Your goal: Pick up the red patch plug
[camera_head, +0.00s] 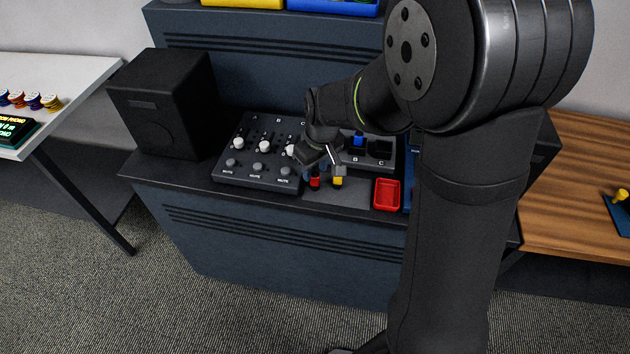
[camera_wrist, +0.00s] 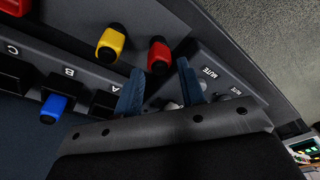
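The red patch plug (camera_head: 315,182) stands on the grey ledge of the dark console, just right of the mixer. It shows near the top centre of the wrist view (camera_wrist: 159,58), with a dark top end. My gripper (camera_wrist: 160,68) is open and empty. Its two blue fingers point toward the red plug, which appears between and just beyond the fingertips. In the head view my gripper (camera_head: 324,164) is just above the plugs and partly hides them. The gap between fingers and plug is hard to judge.
A yellow plug (camera_head: 338,182) stands close right of the red one. A blue plug (camera_head: 359,138) sits at socket B of the socket box (camera_wrist: 88,82). A red tray (camera_head: 387,194) lies to the right. The mixer (camera_head: 258,155) with white knobs is at left, beside a black speaker (camera_head: 165,104).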

